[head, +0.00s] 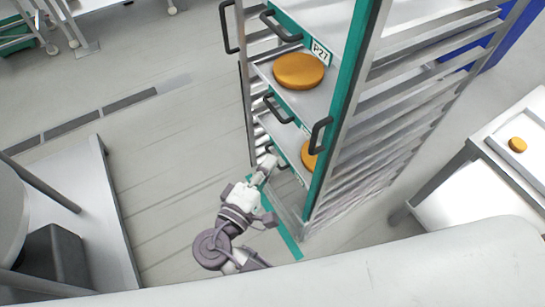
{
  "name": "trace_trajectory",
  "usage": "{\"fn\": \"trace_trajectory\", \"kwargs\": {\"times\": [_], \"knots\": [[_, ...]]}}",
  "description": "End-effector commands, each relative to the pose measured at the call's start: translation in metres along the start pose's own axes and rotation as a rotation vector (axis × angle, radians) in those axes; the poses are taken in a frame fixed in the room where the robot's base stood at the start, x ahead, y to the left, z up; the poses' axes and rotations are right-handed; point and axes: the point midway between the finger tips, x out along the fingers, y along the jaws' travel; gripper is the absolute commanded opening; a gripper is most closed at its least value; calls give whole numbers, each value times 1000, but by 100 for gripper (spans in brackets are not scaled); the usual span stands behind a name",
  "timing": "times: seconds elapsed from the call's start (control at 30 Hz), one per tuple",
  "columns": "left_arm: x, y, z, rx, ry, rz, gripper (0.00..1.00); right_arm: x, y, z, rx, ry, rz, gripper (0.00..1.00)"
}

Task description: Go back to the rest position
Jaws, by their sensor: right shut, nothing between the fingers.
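My right gripper (267,166) is shut and empty, at the end of my arm that comes up from the bottom middle. It is in front of the lower left side of a tall metal rack (345,165) with green posts. Whether it touches the rack I cannot tell. An orange-brown round (299,70) lies on a pulled-out tray near a "P27" label, and part of another round (309,156) shows on a tray below. My left gripper is not in view.
Black handles (279,108) stick out from the rack's trays close to my gripper. A table (478,165) at the right has a tray with a small round (517,144). A grey platform (75,190) stands at the left. The floor between platform and rack is clear.

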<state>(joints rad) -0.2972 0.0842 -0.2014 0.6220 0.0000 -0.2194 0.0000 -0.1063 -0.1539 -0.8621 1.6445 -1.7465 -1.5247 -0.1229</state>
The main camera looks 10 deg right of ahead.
Motion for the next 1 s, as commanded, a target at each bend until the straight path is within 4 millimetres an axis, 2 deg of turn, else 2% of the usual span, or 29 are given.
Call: {"fn": "trace_trajectory", "kwargs": {"times": [0.47,0.57,0.67,0.77,0.8,0.83,1.0], "knots": [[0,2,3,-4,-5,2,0,0,-1,0,-1,1,-1,0],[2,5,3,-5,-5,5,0,3,-15,-1,-21,14,-24,0],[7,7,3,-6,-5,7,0,8,-58,-5,-73,57,-101,0],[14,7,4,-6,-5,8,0,13,-126,-2,-142,115,-234,0],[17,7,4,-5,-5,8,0,13,-158,2,-166,136,-300,0],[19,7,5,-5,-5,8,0,13,-181,5,-182,151,-350,0],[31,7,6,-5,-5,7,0,0,-306,43,-222,196,-645,0]]}}
